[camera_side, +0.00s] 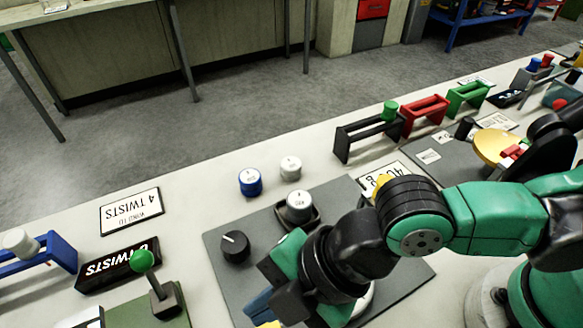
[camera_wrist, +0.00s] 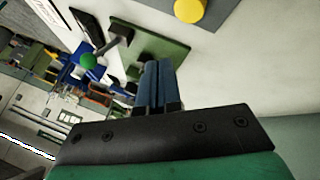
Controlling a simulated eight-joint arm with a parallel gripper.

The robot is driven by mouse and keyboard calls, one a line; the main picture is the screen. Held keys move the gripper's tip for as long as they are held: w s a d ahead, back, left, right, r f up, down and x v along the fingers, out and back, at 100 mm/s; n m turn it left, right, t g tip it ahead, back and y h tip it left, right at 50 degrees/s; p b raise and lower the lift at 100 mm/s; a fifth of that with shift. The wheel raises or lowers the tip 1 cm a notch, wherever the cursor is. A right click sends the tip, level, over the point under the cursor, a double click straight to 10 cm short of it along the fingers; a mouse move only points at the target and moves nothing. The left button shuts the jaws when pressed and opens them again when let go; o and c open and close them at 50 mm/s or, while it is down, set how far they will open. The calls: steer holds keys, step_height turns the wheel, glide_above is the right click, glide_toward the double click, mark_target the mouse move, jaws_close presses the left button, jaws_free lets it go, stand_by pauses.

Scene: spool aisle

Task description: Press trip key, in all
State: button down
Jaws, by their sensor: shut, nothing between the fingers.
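No part carries a readable "trip key" label, so I cannot tell which one it is. A yellow round knob or button (camera_wrist: 190,10) stands on a grey panel at the top of the wrist view, beyond the fingertips and a little to their right. In the side view a yellow bit (camera_side: 268,324) shows at the bottom edge beside my fingers; I cannot tell if it is the same part. My gripper (camera_side: 258,304) is low over the front of the grey panel (camera_side: 222,262). In the wrist view its blue fingers (camera_wrist: 158,66) are together and empty.
On the panel are a black dial (camera_side: 235,246) and a white knob (camera_side: 299,207). A green-ball lever (camera_side: 142,261) stands to the left. Blue (camera_side: 250,182) and white (camera_side: 291,168) spools stand behind. Black (camera_side: 365,135) and red (camera_side: 424,113) frames line the back.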

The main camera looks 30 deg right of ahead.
steer(key=shift+f, duration=2.25)
steer(key=shift+f, duration=0.2)
steer(key=shift+f, duration=0.2)
stand_by(0.7)
steer(key=shift+r, duration=0.4)
steer(key=shift+r, duration=2.5)
